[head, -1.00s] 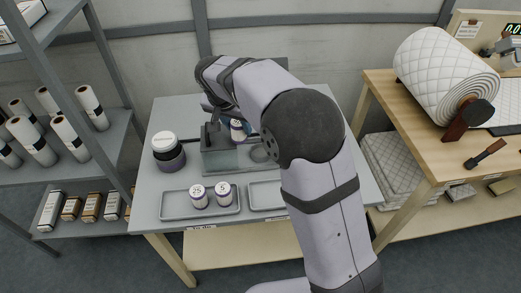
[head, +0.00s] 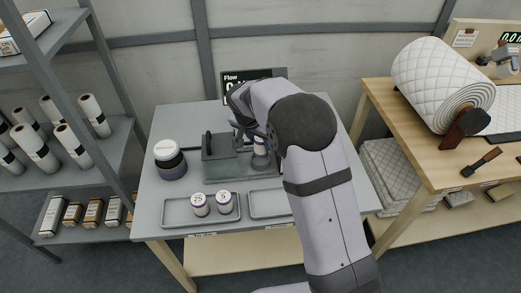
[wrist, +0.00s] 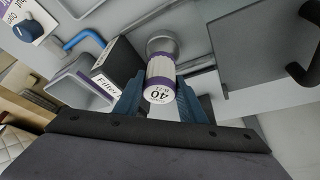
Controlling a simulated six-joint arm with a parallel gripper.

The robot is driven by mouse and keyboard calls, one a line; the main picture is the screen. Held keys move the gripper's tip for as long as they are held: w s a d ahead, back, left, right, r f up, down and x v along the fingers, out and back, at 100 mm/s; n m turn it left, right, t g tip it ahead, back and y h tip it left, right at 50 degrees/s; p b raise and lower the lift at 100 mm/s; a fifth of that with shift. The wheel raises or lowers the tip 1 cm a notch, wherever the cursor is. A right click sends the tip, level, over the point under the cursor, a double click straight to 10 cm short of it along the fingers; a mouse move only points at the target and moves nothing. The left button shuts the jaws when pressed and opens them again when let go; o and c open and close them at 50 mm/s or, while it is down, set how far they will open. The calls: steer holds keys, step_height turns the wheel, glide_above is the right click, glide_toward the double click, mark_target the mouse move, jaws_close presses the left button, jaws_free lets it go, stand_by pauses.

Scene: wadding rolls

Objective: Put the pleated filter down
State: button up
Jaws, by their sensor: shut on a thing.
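The pleated filter (wrist: 160,72) is white and pleated with purple bands, and its end is marked 40. My gripper (wrist: 160,98) is shut on it, with a blue finger on each side. In the head view the filter (head: 259,144) shows partly behind my gripper (head: 256,141), just right of the grey box. A round grey fitting (wrist: 162,44) lies beyond the filter's far end in the wrist view. It also shows under the filter in the head view (head: 261,163). I cannot tell whether the two touch.
The grey box (head: 219,165) with a dark handle stands left of the filter. A tray (head: 178,215) in front holds two filters marked 25 and 5. The second tray (head: 265,206) looks empty where visible. Stacked jars (head: 170,160) stand left, a Flow display (head: 234,82) behind.

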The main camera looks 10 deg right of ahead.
mark_target(260, 149)
steer(key=shift+f+p, duration=0.45)
steer(key=shift+f, duration=1.85)
steer(key=shift+f+b, duration=0.4)
steer(key=shift+b, duration=0.1)
steer(key=o, duration=1.1)
steer(key=shift+o, duration=0.2)
steer(key=shift+r, duration=0.15)
steer(key=shift+r+p, duration=0.45)
steer(key=shift+p, duration=0.25)
steer(key=b+v, duration=0.2)
steer(key=v, duration=0.9)
steer(key=shift+s+r+b, duration=0.2)
steer(key=shift+r+b, duration=0.05)
steer(key=shift+b, duration=0.05)
steer(key=shift+a, duration=0.15)
